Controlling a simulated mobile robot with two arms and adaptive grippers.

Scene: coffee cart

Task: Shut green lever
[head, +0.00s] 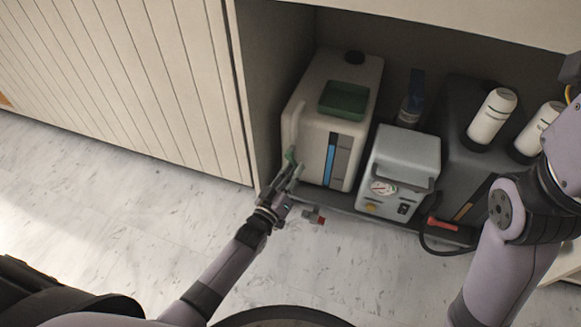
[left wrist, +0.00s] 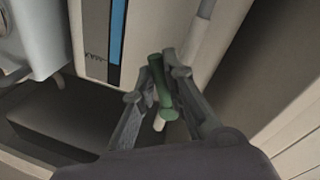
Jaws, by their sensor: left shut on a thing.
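The green lever (left wrist: 160,84) sits between the fingers of my left gripper (left wrist: 158,82) in the left wrist view, and the fingers are shut on it. It is at the front lower left of the white tank (head: 313,121), by a white pipe (left wrist: 198,32). In the head view my left gripper (head: 288,172) is at that corner, and only a bit of green (head: 290,155) shows beside its fingers. My right arm shows at the right of the head view, but its fingertips are not visible.
A grey machine with a gauge (head: 399,165) stands right of the tank. Further right is a dark tank (head: 462,118) with white bottles (head: 492,117). A red handle (head: 441,224) with a black hose lies near the front. The cabinet wall is close at left.

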